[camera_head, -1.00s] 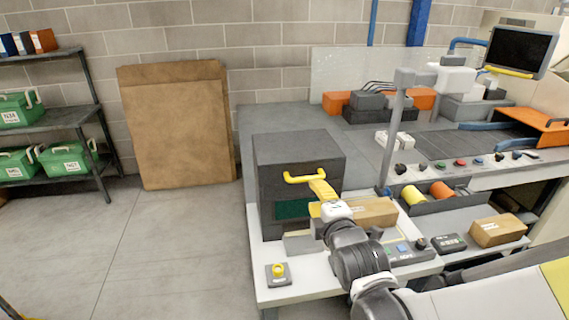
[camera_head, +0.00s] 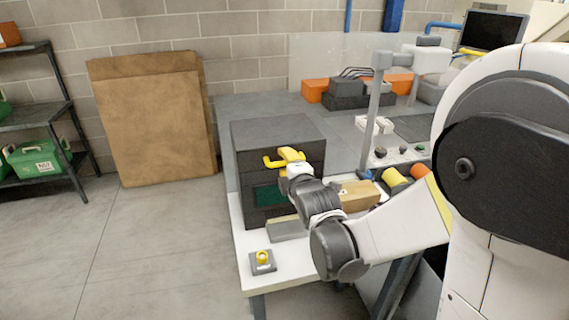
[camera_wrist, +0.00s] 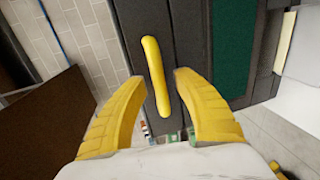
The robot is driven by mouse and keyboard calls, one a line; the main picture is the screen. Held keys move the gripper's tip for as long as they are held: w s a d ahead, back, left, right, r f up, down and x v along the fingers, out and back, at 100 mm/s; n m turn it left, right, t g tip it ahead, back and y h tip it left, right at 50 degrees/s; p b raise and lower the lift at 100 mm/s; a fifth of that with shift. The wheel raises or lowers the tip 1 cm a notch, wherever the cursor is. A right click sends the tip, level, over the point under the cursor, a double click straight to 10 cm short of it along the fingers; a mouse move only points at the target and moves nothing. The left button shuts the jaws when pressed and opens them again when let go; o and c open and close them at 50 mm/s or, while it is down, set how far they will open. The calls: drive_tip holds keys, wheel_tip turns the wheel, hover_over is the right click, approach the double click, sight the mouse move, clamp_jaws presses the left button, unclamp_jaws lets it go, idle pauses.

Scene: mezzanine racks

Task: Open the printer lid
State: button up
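The printer is a dark grey box (camera_head: 262,143) on the white bench, with a dark green panel (camera_head: 268,195) low on its front. Its lid looks closed. A yellow bar handle (camera_head: 270,163) is on the upper front; it also shows in the wrist view (camera_wrist: 152,60). My gripper (camera_head: 289,156) is at the handle, its yellow fingers partly covering the handle's right end in the head view. In the wrist view my gripper (camera_wrist: 159,79) is open, with the bar between the fingertips and a visible gap on each side. Whether the bar lies at fingertip depth I cannot tell.
A small grey box with a yellow button (camera_head: 263,260) sits at the bench's front left corner. A cardboard box (camera_head: 358,195) and yellow spool (camera_head: 396,179) are right of the printer. A grey post (camera_head: 374,115) stands behind. The floor at left is clear.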

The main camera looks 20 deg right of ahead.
clamp_jaws()
